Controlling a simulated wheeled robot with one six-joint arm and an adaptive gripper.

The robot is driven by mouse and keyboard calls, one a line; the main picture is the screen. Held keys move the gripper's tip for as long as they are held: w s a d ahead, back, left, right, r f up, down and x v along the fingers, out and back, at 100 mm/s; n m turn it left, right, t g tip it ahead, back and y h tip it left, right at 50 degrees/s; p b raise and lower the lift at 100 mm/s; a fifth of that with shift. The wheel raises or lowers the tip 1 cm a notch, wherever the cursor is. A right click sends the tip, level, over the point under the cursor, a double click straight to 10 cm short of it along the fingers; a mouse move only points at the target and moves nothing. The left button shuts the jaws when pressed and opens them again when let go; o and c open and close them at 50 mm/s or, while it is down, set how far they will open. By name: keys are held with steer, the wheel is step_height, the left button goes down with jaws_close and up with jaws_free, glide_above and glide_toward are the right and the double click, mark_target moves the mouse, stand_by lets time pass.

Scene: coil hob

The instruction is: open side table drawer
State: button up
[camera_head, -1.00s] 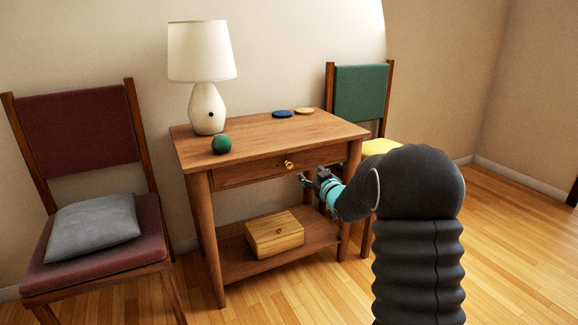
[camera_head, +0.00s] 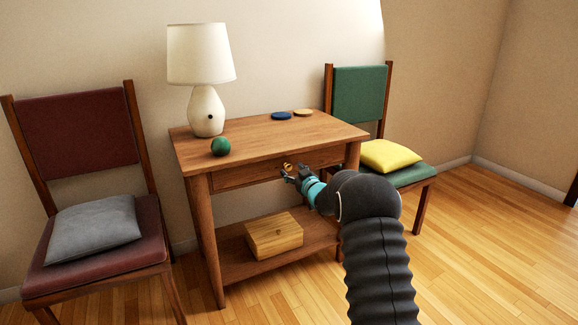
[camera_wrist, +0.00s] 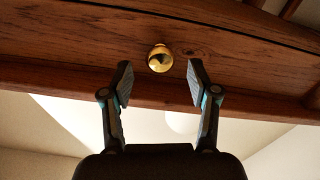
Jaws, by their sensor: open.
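The side table (camera_head: 285,137) is wooden with one drawer under its top. The drawer front (camera_head: 235,175) looks closed, flush with the frame. Its round brass knob (camera_head: 288,166) is partly covered by my gripper (camera_head: 293,173) in the head view. In the wrist view the knob (camera_wrist: 160,58) shows whole, just beyond and between the two fingertips of my gripper (camera_wrist: 158,84). The fingers are open, one to each side, with a gap between them and the knob. Nothing is held.
On the tabletop are a white lamp (camera_head: 206,110), a green ball (camera_head: 220,147), a blue disc (camera_head: 281,115) and a tan disc (camera_head: 303,112). A wooden box (camera_head: 274,236) sits on the lower shelf (camera_head: 232,262). Chairs flank the table: red (camera_head: 95,248) and green (camera_head: 359,95). Floor in front is clear.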

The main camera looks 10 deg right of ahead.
mark_target(289, 168)
steer(key=shift+x, duration=1.85)
steer(key=shift+a, duration=0.1)
jaws_close()
